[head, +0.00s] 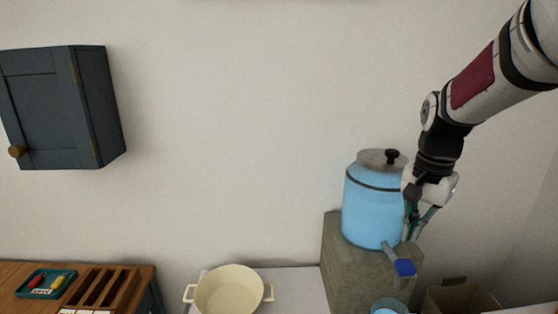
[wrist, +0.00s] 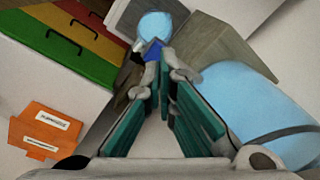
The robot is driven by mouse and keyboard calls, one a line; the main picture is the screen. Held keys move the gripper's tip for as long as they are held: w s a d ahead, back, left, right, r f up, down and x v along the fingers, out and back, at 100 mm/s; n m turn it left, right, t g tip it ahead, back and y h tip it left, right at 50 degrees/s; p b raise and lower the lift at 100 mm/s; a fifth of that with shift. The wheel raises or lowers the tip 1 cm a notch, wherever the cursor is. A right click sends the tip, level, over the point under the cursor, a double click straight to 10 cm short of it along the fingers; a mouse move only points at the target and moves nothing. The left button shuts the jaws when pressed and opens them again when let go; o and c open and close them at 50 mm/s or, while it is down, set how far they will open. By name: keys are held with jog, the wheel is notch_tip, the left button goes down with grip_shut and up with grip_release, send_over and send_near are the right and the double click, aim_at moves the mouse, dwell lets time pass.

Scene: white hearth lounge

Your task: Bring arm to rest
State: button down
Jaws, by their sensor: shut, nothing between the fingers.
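My gripper (head: 422,222) hangs from my arm at the right of the head view, in front of the right side of a blue water dispenser (head: 370,207) with a grey lid and black knob. In the wrist view my gripper (wrist: 162,85) shows its teal-padded fingers, which are shut with nothing between them. The dispenser also shows in the wrist view (wrist: 270,110), to the right of the fingers. I cannot tell whether the gripper touches it. The dispenser's blue tap (head: 404,267) sits just below the gripper.
The dispenser stands on a grey-brown block (head: 345,265). A blue cup (head: 388,306) is below the tap. A cream pot (head: 229,291) sits on a white surface. A cardboard box (head: 460,297) is at lower right. A dark cabinet (head: 60,107) hangs at left. The wall's middle is clear.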

jog(key=s+a+r+n+t, duration=0.2)
jog(key=s+a+n, duration=0.3)
jog(key=s, duration=0.4)
jog(key=s+a+r+n+t, duration=0.3)
jog(key=s+a+r+n, duration=0.2)
jog(key=s, duration=0.5)
jog(key=shift+a+n, duration=0.25)
jog(key=shift+n, duration=0.05)
